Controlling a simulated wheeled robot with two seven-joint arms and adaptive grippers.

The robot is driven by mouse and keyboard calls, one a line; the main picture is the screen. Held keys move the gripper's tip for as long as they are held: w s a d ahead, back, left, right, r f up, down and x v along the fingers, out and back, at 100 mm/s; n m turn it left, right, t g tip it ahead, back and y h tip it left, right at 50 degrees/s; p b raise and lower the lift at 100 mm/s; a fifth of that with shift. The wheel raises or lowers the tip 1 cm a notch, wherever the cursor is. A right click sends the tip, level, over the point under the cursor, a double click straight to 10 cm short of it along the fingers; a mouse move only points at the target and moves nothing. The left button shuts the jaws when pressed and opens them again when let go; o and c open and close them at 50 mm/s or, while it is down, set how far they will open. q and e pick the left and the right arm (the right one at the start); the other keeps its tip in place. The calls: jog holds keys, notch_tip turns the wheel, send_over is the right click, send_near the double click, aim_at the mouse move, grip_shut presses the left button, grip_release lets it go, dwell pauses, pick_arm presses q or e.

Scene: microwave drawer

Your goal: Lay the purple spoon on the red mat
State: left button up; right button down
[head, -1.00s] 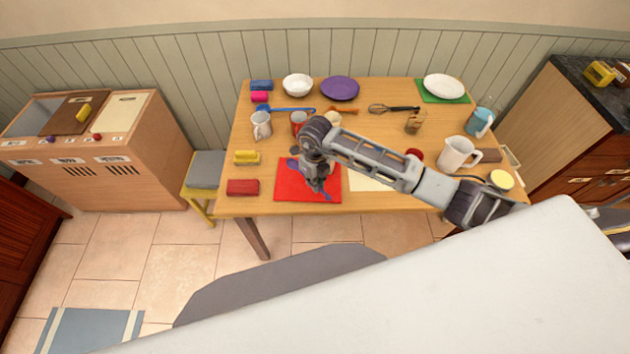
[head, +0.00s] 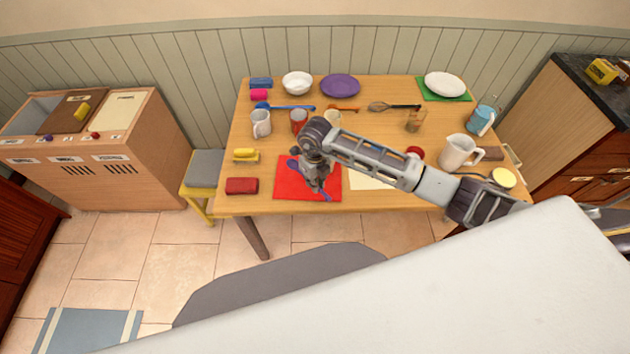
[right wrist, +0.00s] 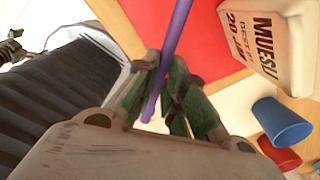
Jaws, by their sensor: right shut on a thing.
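The purple spoon (head: 293,164) is in my right gripper (head: 317,182), over the red mat (head: 290,188). Its bowl shows to the left of the gripper and its handle end to the lower right in the head view. The right wrist view shows the purple handle (right wrist: 178,35) running between the shut fingers (right wrist: 163,105), with part of the red mat (right wrist: 215,45) beyond. The gripper hides the middle of the spoon in the head view. I cannot tell whether the spoon touches the mat. My left gripper is not in view.
A red block (head: 242,186) and a yellow block (head: 246,155) lie left of the mat. A red cup (head: 298,121) and a white mug (head: 261,123) stand behind it. A pale sheet (head: 370,180) lies to its right, partly under my arm. A white pitcher (head: 458,152) stands farther right.

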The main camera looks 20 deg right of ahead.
aim_at(315, 196)
jog(key=shift+f+b, duration=2.2)
jog(key=shift+f, duration=0.9)
jog(key=c, duration=1.2)
grip_release()
jog(key=shift+o, duration=0.2)
jog(key=o, duration=0.6)
jog(key=shift+c, duration=0.2)
jog(key=shift+r, duration=6)
